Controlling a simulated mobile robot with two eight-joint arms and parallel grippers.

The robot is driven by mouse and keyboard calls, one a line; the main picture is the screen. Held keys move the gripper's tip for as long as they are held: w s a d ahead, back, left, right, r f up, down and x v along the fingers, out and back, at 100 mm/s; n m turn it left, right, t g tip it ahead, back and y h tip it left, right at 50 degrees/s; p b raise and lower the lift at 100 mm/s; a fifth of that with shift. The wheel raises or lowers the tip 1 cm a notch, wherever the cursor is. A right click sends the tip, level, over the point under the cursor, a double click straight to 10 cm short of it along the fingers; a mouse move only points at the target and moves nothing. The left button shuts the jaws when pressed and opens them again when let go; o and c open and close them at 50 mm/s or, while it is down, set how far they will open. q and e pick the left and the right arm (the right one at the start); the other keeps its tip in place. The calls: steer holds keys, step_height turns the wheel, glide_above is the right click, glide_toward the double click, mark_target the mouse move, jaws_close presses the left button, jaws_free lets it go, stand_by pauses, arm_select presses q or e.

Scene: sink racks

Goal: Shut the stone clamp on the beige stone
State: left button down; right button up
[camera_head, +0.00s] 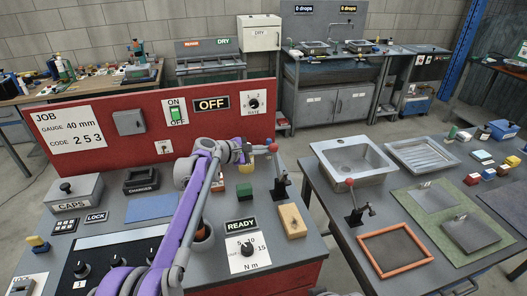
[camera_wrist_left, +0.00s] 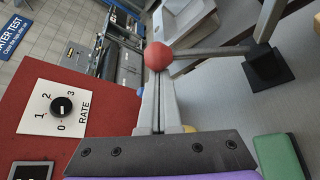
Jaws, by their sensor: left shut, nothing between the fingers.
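A clamp lever (camera_head: 278,171) with a red ball knob (camera_head: 272,146) stands steeply on a dark base at the right edge of the grey bench. In the left wrist view the red knob (camera_wrist_left: 158,56) sits at my fingertips, and the lever runs right to a black base (camera_wrist_left: 268,66). My left gripper (camera_head: 262,150) is shut and empty, its tips by the knob; whether they touch is unclear. A beige block (camera_head: 292,221) lies nearer on the bench, apparently the beige stone. A second red-knobbed lever (camera_head: 354,206) stands on the right table. My right gripper is out of view.
A green block (camera_head: 244,192) lies near the lever; it also shows in the wrist view (camera_wrist_left: 280,157). A red panel (camera_head: 75,125) with a rate dial (camera_head: 254,102) rises behind. A READY sign (camera_head: 240,225) stands in front. A sink (camera_head: 350,163) is right.

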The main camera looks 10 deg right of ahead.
arm_select(q)
steer(key=s+r+m+t+h, duration=0.1)
steer(key=s+r+m+t, duration=0.1)
steer(key=s, duration=0.8)
steer(key=shift+d+r+m+t, duration=0.2)
steer(key=shift+r+m+t, duration=0.2)
steer(key=shift+r+m, duration=0.65)
steer(key=shift+s+r, duration=0.1)
steer(key=shift+s, duration=0.05)
steer(key=v, duration=1.1)
steer(key=shift+b, duration=0.35)
steer(key=s+a+f+m+g+y, duration=0.1)
steer(key=s+a+f+m+y, duration=0.3)
steer(key=s+a+f, duration=0.6)
steer(key=s+a+f+m+g+y, duration=0.2)
steer(key=s+a+f+m+y, duration=0.3)
steer(key=s+a+f+y, duration=0.4)
steer(key=s+a+f, duration=0.1)
steer(key=s+a, duration=0.6)
steer(key=s, duration=0.2)
steer(key=shift+s+f+y, duration=0.25)
steer(key=shift+s+y, duration=0.05)
steer(key=shift+s, duration=0.1)
